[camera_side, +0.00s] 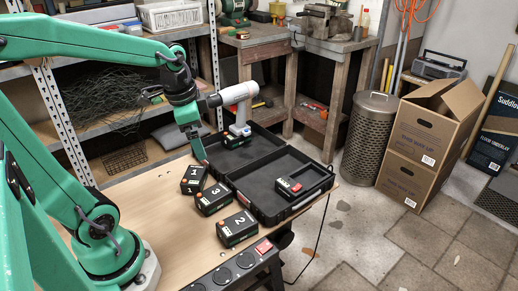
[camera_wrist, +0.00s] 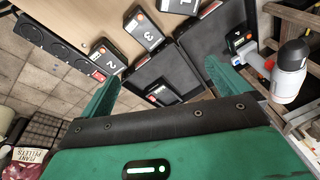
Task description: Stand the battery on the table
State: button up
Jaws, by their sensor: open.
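Black batteries numbered 1 (camera_side: 194,179), 3 (camera_side: 214,199) and 2 (camera_side: 237,229) sit on the wooden table (camera_side: 160,215), left of an open black case (camera_side: 310,203). They also show at the top of the wrist view, with battery 2 (camera_wrist: 108,60) and battery 3 (camera_wrist: 142,32) clearest. A small black-and-red block, perhaps a battery (camera_side: 289,186), lies in the case; I cannot tell for sure. My gripper (camera_side: 199,152) is above the table behind battery 1. In the wrist view its green fingers (camera_wrist: 162,88) are apart, with nothing held between them.
A power strip (camera_side: 235,268) with a red switch runs along the table's front edge. Bare table lies left of the batteries.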

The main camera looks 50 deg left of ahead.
jog(key=s+d+r+n+t, duration=0.3)
jog(key=s+d+n, duration=0.1)
jog(key=d, duration=0.4)
jog(key=shift+s+d+r+n+h, duration=0.15)
jog(key=shift+s+d+n+h, duration=0.2)
jog(key=shift+s, duration=0.3)
jog(key=shift+a, duration=0.1)
